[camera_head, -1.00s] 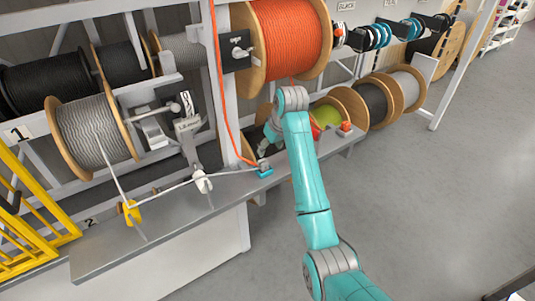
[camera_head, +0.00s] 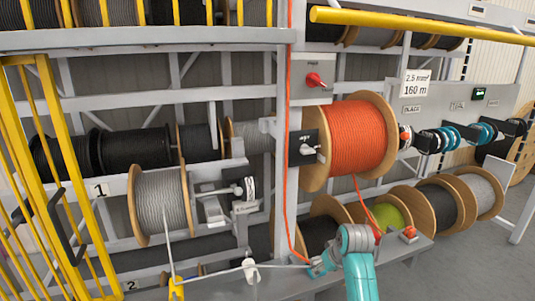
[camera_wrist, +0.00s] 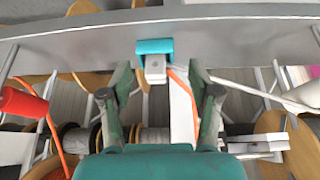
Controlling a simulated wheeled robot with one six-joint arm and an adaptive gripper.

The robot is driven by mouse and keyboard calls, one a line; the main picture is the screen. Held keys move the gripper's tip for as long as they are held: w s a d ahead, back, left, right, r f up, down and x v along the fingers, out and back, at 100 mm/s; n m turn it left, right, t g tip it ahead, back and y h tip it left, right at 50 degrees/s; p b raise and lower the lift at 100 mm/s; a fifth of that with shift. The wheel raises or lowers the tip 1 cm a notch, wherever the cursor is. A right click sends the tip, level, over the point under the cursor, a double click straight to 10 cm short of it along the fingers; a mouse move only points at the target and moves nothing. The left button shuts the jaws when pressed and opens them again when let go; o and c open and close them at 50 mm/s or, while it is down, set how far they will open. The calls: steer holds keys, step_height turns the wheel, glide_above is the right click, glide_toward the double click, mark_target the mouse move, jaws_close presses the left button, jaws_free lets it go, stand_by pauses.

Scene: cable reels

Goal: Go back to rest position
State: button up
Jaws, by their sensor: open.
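My gripper (camera_wrist: 160,78) shows in the wrist view with its two dark green fingers spread apart. A small teal block with a grey metal part (camera_wrist: 154,47) sits at the shelf edge just beyond the fingertips, and no finger visibly touches it. An orange cable (camera_wrist: 186,88) runs from beside this block between the fingers. In the head view my teal arm enters at the bottom, right of centre, and its end is at the bench beside the hanging orange cable (camera_head: 288,150). The fingers are hard to make out there.
A large reel of orange cable (camera_head: 357,138) hangs above my arm. A grey wire reel (camera_head: 162,203) is at left, with yellow railings (camera_head: 40,150) beside it. A yellow bar (camera_head: 420,25) crosses the top. Grey floor (camera_head: 490,262) is open at right.

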steer(key=s+f+m+t, duration=0.1)
steer(key=s+f+t, duration=0.1)
steer(key=s+f, duration=1.15)
steer(key=s+a+f+m+t, duration=0.1)
steer(key=s+f, duration=0.3)
steer(key=s, duration=0.4)
steer(key=s+f+t, duration=0.2)
steer(key=s+f, duration=0.2)
steer(key=s, duration=0.4)
steer(key=s+r+t+h, duration=0.1)
steer(key=s+r, duration=0.2)
steer(key=s, duration=0.8)
steer(key=s+r+m+t, duration=0.1)
steer(key=s+r+t, duration=0.2)
steer(key=s+r, duration=1.4)
steer(key=shift+s+r+t, duration=0.4)
steer(key=shift+s, duration=0.7)
steer(key=shift+a, duration=0.1)
